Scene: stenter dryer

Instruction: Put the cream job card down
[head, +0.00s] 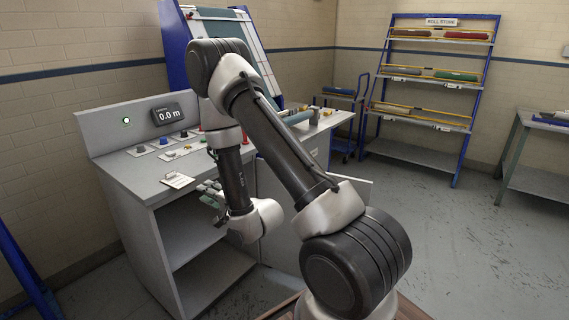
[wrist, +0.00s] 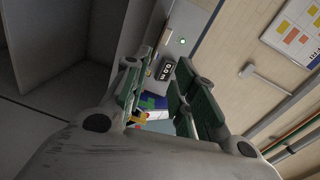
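A small cream card (head: 178,180) with a dark mark at its upper edge lies on the grey console top, near its front edge, in the head view. My gripper (head: 209,193) is just right of the card, at the console's front edge, apart from it as far as I can see. In the wrist view my gripper (wrist: 160,100) shows two dark green finger pads with a clear gap between them, so it is open. I see no card pinched between the pads. The card cannot be made out clearly in the wrist view.
The console carries a length display (head: 168,114) reading 0.0 m and several knobs and buttons (head: 163,144). Open shelves (head: 205,262) lie below. A roll store rack (head: 430,85) and a side table (head: 540,180) stand farther right. The floor between is clear.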

